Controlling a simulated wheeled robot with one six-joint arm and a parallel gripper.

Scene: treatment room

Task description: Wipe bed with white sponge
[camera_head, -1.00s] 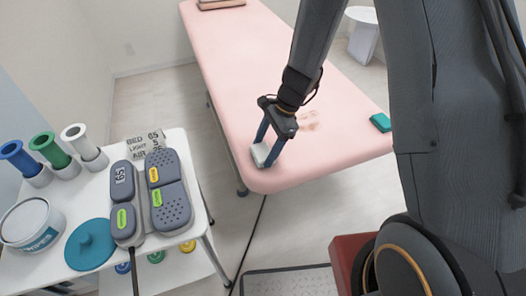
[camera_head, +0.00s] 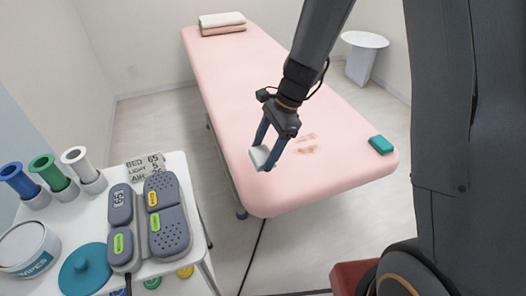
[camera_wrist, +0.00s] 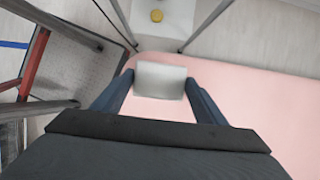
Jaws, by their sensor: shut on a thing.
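The white sponge (camera_head: 259,157) is between the fingertips of my gripper (camera_head: 264,152). My gripper is shut on it and holds it over the near part of the pink bed (camera_head: 240,85); it looks raised above the surface. The sponge also shows in the wrist view (camera_wrist: 160,80) between the two blue fingers. Brownish smudges (camera_head: 306,145) mark the bed just right of my gripper. A teal block (camera_head: 381,145) lies near the bed's right edge.
A white side table (camera_head: 186,240) at left holds a grey control unit (camera_head: 168,215), a wipes tub (camera_head: 30,250), a teal lid (camera_head: 86,268) and coloured rolls (camera_head: 48,173). Folded towels (camera_head: 222,22) lie at the bed's far end.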

